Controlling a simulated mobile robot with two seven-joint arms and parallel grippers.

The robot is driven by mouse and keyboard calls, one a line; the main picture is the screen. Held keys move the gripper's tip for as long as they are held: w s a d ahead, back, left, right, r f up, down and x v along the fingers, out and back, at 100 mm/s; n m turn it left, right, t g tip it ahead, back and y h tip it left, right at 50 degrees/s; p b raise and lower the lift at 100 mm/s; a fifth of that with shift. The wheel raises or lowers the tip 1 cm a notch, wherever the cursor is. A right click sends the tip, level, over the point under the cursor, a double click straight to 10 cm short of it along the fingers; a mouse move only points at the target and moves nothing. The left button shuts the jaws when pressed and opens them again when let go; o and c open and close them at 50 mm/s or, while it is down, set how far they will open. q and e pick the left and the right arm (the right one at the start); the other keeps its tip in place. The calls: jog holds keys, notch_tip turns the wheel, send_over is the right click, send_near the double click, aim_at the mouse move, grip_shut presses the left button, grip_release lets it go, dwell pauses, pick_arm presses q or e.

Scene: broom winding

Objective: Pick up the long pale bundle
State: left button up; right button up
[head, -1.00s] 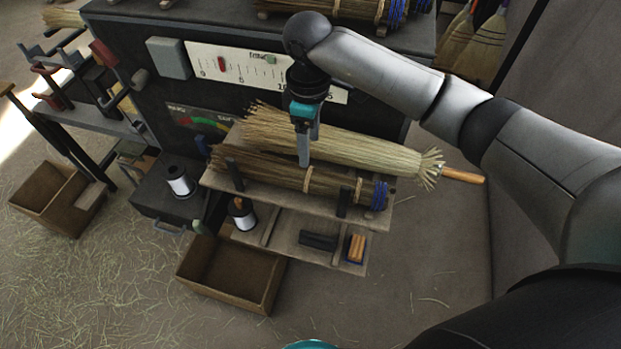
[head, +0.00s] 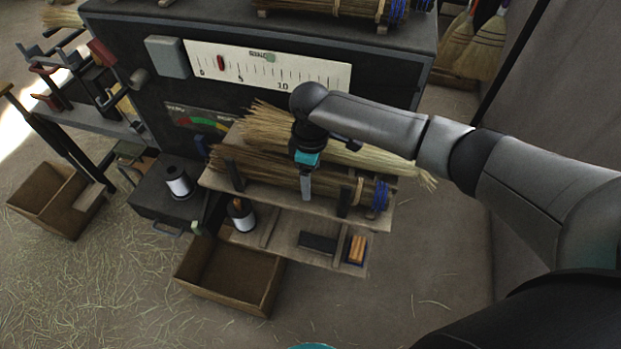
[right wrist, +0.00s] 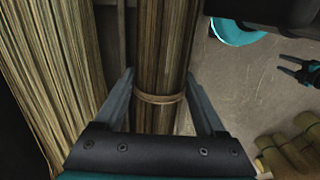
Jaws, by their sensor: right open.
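The long pale bundle (head: 362,158) lies on the upper shelf, behind a darker brown bundle (head: 262,168) with blue cord at its right end. My right gripper (head: 306,194) points down at the brown bundle, not the pale one. In the right wrist view its open fingers (right wrist: 160,82) stand either side of the brown bundle (right wrist: 160,45), close to a tie band. The pale bundle (right wrist: 48,75) is left of the fingers there. My left gripper (right wrist: 290,68) shows, fingers apart, at that view's right edge.
The wooden shelf (head: 222,184) has upright dark pegs in front of the brown bundle. A dark panel with a scale (head: 320,72) stands behind. An open box (head: 228,275) is on the floor.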

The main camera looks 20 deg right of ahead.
jog(key=c, duration=1.1)
jog(key=shift+o, duration=0.2)
jog(key=shift+r, duration=0.2)
notch_tip(320, 180, up, 20)
jog(key=p, duration=0.2)
